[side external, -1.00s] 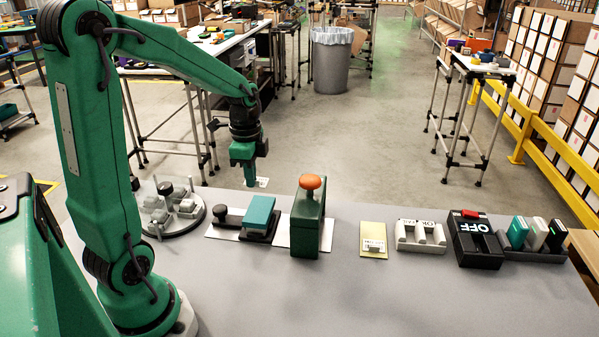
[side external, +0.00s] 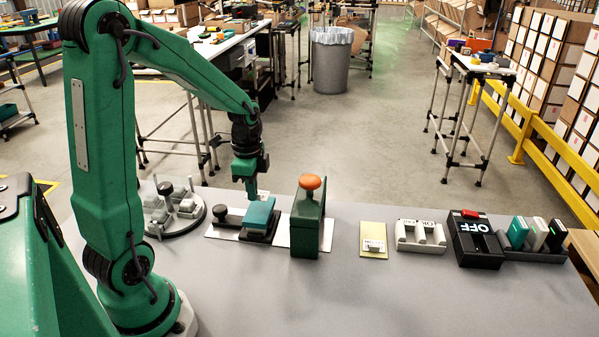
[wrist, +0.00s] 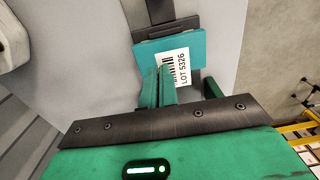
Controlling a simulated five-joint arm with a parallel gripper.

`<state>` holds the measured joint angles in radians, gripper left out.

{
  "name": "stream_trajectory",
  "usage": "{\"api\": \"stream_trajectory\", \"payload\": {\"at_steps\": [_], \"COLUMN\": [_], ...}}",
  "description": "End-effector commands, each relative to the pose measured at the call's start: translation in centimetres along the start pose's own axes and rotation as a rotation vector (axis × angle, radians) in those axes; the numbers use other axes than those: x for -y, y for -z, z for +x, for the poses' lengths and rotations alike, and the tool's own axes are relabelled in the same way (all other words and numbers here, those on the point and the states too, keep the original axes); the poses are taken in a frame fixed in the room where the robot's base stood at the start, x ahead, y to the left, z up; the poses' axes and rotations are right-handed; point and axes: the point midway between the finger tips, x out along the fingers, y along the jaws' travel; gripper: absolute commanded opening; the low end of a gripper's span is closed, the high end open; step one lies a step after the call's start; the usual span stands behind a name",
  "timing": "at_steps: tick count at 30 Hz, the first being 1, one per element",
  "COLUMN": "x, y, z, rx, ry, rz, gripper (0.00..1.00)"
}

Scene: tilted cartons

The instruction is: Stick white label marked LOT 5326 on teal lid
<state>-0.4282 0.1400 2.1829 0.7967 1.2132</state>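The teal lid (side external: 259,215) sits tilted on a black holder with a round knob at its left. It also shows in the wrist view (wrist: 150,54). My gripper (wrist: 160,76) is shut on the white label (wrist: 183,67), with the barcode and LOT 5326 facing the wrist camera. In the wrist view the label overlaps the right part of the lid and reaches past its lower edge. In the side view my gripper (side external: 251,197) points down at the lid's back edge. I cannot tell whether the label touches the lid.
A green block with an orange knob (side external: 311,183) stands close to the lid's right. A round grey fixture (side external: 175,208) is at the left. A yellow pad (side external: 373,236), a pale rack and a black OFF box (side external: 474,240) stand farther right. The front of the table is clear.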

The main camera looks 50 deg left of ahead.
Motion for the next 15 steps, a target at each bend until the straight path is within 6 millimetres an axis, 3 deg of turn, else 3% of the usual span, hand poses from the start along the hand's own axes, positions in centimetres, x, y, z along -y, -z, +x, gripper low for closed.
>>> {"api": "stream_trajectory", "payload": {"at_steps": [15], "x": [-0.1], "y": [0.0], "z": [3.3], "rx": [0.001], "ry": [-0.002], "rz": [0.000], "gripper": [0.00]}}
